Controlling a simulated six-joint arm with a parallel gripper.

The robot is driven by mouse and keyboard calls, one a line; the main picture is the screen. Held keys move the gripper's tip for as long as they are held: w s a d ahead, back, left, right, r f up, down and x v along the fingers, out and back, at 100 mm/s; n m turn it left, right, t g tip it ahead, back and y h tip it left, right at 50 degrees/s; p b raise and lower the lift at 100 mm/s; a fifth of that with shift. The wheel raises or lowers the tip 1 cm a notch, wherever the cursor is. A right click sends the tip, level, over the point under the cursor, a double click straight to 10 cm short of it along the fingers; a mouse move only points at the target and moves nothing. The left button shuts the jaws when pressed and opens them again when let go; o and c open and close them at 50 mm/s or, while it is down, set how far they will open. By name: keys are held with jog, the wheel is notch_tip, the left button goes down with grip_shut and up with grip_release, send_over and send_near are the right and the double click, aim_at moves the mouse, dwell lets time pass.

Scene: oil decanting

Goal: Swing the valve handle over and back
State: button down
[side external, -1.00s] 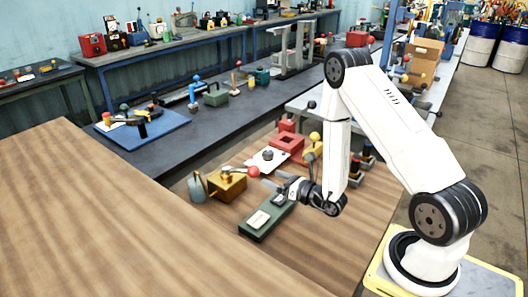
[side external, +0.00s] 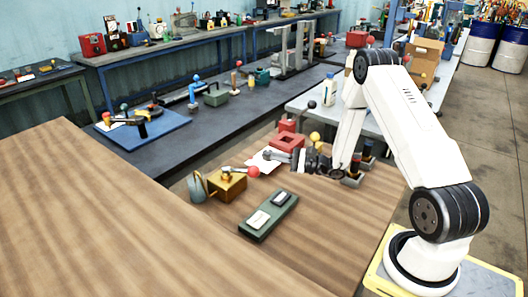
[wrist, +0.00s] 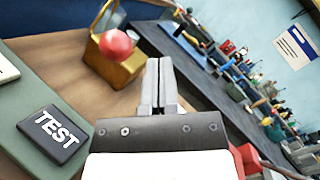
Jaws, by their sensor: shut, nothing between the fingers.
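The valve is a brass block (side external: 229,186) on the wooden table, with a short metal lever ending in a red ball knob (side external: 253,171). The lever points right in the side view. In the wrist view the brass block (wrist: 122,72) and its red knob (wrist: 115,45) show just ahead and left of my fingers. My gripper (side external: 271,156) is shut and empty, behind and to the right of the knob, apart from it. The wrist view shows the two fingers (wrist: 159,62) together.
A green panel (side external: 269,216) with a TEST button (wrist: 52,133) lies in front of the valve. A grey-blue can (side external: 196,188) stands left of it. The table's left side is clear.

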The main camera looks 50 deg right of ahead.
jog(key=s+d+n+g+y, duration=0.2)
jog(key=d+n+g, duration=0.3)
jog(key=d+n, duration=0.4)
jog(key=s+n, duration=0.1)
jog(key=n, duration=0.4)
jog(key=shift+s+f+g+y, duration=0.15)
jog(key=shift+s+g+y, duration=0.15)
jog(key=shift+g, duration=0.1)
send_near(244, 170)
jog(key=w, duration=0.3)
jog(key=shift+s+a+f, duration=0.15)
jog(key=shift+a, duration=0.7)
